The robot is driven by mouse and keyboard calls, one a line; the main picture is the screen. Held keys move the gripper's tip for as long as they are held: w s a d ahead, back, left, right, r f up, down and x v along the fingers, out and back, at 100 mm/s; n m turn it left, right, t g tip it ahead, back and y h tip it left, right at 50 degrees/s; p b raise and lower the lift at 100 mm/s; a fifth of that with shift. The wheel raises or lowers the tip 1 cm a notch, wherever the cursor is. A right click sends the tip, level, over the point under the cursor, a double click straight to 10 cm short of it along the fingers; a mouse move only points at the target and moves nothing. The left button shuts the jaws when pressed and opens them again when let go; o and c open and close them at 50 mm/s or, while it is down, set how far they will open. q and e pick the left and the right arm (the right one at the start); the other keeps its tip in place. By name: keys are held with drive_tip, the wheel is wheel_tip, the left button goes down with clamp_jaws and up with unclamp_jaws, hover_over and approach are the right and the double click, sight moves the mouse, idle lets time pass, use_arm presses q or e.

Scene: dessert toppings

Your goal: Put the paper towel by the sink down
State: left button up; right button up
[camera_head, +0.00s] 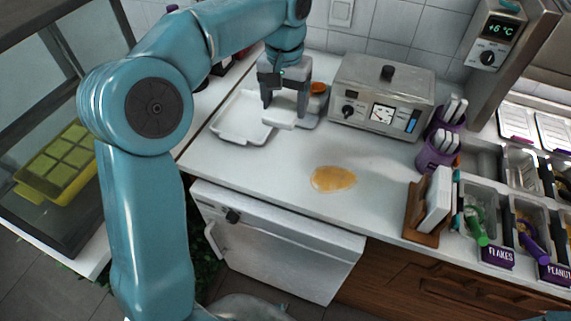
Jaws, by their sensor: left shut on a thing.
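My left gripper (285,104) reaches down over the back left of the white counter, beside a shallow white tray-like basin (232,128). It is shut on a small white folded thing, which looks like the paper towel (279,120). The towel shows at the fingertips, at the right edge of the basin. I cannot tell whether it touches the surface below. My right gripper is not in view.
An orange-yellow spill (333,179) lies on the counter. A metal appliance (385,92) stands at the back, with purple cutlery cups (437,153) to its right. A wooden holder with white napkins (430,205) stands near topping bins. The counter between basin and spill is clear.

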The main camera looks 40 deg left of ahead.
use_arm(q)
hover_over(284, 168)
wheel_tip(284, 168, down, 15)
drive_tip(key=shift+b, duration=0.45)
wheel_tip(284, 168, down, 4)
drive_tip(key=shift+w, duration=0.1)
drive_tip(key=shift+r, duration=0.15)
drive_tip(key=shift+f, duration=0.3)
drive_tip(key=o, duration=1.1)
drive_tip(key=shift+r, duration=0.1)
